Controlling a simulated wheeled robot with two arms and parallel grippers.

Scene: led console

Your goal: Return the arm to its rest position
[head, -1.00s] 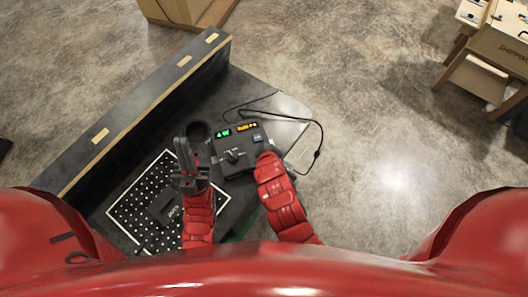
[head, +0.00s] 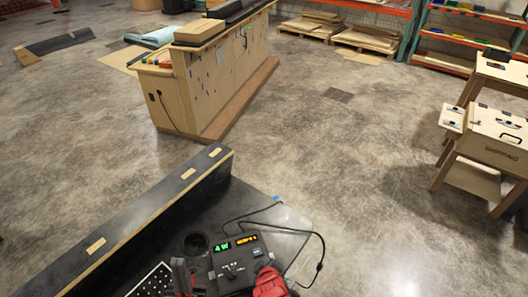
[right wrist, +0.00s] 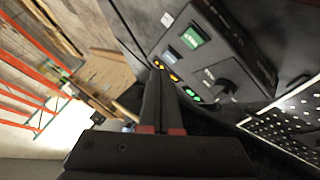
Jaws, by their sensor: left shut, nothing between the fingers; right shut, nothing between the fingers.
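The black LED console (head: 238,268) sits on the dark table, with a green "4 W" readout and an orange readout along its top edge. My left gripper (head: 181,268) shows at the bottom edge, left of the console; it is shut and empty. My red right arm comes up to the console's lower right, and its gripper is hidden in the head view. In the right wrist view my right gripper (right wrist: 159,86) is shut and empty, its fingers pointing past the console (right wrist: 222,55), where a dark knob and green and orange lights show. I cannot tell whether they touch.
The dark table (head: 276,216) has a raised ledge (head: 150,218) along its left side. A cable loops right of the console. A white-dotted black panel (head: 155,281) lies left of it. A wooden workbench (head: 215,80) and a shipping stand (head: 490,140) are beyond open floor.

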